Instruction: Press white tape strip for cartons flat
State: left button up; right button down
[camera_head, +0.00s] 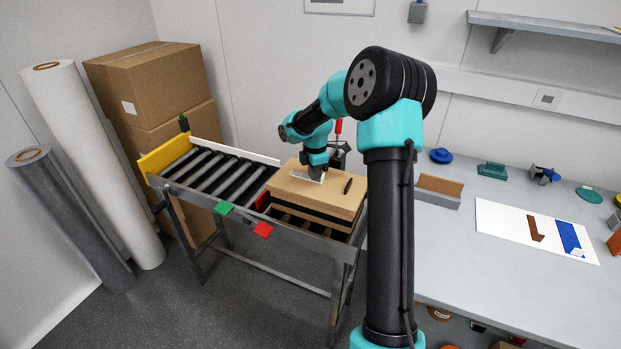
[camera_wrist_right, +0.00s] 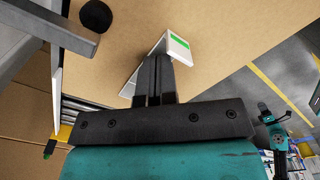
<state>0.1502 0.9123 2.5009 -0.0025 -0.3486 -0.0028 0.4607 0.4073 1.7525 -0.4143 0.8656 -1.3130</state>
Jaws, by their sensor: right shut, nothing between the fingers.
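The white tape strip (camera_head: 306,177) lies on top of the brown carton (camera_head: 325,198), which sits on the roller conveyor. My right gripper (camera_head: 317,175) is over the carton top, at the strip, and hides part of it. In the right wrist view the shut, empty fingers (camera_wrist_right: 154,62) point at the carton top (camera_wrist_right: 215,25). White strip parts show on both sides of them, one with a green patch (camera_wrist_right: 179,44). Whether the fingertips touch the strip I cannot tell. My left gripper is not in view.
The roller conveyor (camera_head: 228,180) has a yellow end plate (camera_head: 163,156). A grey bench (camera_head: 470,270) stands at right with a white sheet (camera_head: 500,221) and several small items. Stacked boxes (camera_head: 150,80) stand behind.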

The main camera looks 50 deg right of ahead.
jog(key=shift+r, duration=1.7)
notch_tip(320, 180, up, 17)
jog(key=shift+r, duration=0.2)
jog(key=shift+f, duration=0.1)
